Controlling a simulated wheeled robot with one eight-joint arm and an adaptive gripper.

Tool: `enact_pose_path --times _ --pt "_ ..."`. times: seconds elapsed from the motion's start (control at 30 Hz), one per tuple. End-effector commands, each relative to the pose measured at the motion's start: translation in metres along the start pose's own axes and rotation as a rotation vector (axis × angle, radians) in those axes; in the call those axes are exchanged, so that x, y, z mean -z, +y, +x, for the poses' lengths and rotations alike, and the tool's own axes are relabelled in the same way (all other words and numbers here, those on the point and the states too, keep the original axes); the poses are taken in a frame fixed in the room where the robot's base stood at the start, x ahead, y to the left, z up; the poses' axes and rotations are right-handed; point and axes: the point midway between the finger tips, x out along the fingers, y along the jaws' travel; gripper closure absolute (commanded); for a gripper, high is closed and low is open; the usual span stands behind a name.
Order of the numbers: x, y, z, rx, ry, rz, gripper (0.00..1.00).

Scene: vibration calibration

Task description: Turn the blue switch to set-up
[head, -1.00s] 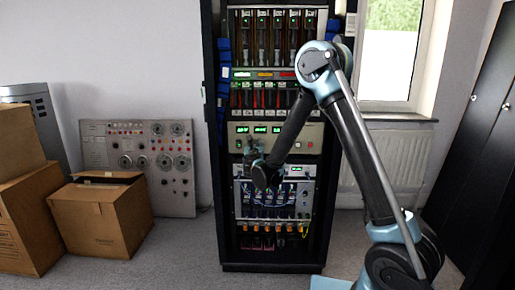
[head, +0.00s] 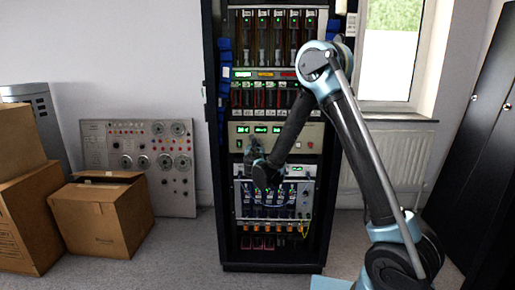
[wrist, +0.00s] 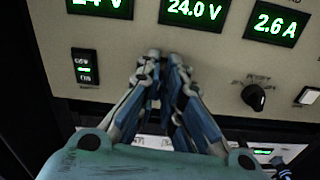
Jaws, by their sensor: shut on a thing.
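My gripper (wrist: 163,62) is at the cream power-supply panel (wrist: 215,60), its fingertips close together against the panel face below the 24.0 V display (wrist: 195,10). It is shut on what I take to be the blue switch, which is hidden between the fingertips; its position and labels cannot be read. In the head view my gripper (head: 252,143) is at the left part of the same panel (head: 290,143) in the rack, and the switch cannot be made out there.
A black knob (wrist: 254,97) stands to the right of my fingers and a rocker switch (wrist: 84,67) to the left. The rack (head: 215,200) holds several other units. Cardboard boxes (head: 100,215) stand at left; the floor (head: 180,245) between is clear.

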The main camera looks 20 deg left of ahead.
Motion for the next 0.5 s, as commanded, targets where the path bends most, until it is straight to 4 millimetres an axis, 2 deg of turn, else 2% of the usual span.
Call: enact_pose_path --times 0.5 --pt "0.001 -0.0083 0.0018 0.008 -0.003 0.448 1.0"
